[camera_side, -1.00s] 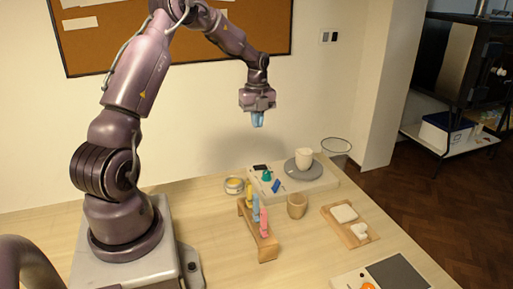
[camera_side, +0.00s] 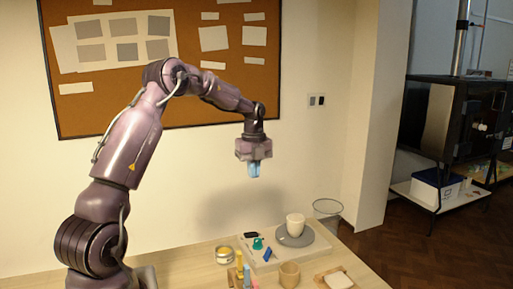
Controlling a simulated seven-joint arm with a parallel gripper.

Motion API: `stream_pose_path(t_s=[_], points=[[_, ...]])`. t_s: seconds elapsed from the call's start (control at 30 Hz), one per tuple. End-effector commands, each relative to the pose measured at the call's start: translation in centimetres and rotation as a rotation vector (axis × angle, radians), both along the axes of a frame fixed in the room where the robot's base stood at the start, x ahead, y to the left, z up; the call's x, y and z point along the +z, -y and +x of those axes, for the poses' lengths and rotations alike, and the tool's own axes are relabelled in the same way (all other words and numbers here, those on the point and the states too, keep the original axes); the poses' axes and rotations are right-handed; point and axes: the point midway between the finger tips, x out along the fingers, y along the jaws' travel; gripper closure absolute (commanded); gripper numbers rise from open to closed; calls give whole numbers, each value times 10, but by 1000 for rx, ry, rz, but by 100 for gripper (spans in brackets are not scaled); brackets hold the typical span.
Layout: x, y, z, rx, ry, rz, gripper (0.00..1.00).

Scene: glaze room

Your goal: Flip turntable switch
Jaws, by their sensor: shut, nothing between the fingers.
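The turntable has a pale flat base (camera_side: 279,256) with a round grey disc (camera_side: 295,236). A white cup (camera_side: 295,224) stands upright on the disc. On the left part of the base are a teal knob-like part (camera_side: 257,243), a small blue bar-shaped part (camera_side: 267,254) and a dark rectangle (camera_side: 250,235). I cannot tell for sure which of these is the switch, nor its position. My gripper (camera_side: 253,176), with light blue fingers, points down in the air above and left of the turntable. It is shut and empty, touching nothing.
A wooden cup (camera_side: 289,274), a tray with a white block (camera_side: 338,281) and colored upright tools (camera_side: 246,275) are in front. A wire basket (camera_side: 327,212) is behind right. The air around my gripper is clear.

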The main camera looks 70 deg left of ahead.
Motion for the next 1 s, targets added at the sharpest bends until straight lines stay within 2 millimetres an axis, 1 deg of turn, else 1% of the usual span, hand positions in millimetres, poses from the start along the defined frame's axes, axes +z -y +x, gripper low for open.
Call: stream_pose_path(t_s=[0.03,0.2,0.3,0.4,0.5,0.6,1.0], points=[[14,0,3,-1,5,5,100],[52,0,8,-1,4,3,100],[70,0,11,0,4,2,100],[83,0,12,0,3,1,100],[90,0,13,-1,2,0,100],[94,0,13,-1,1,-1,100],[94,0,13,-1,0,-1,100]])
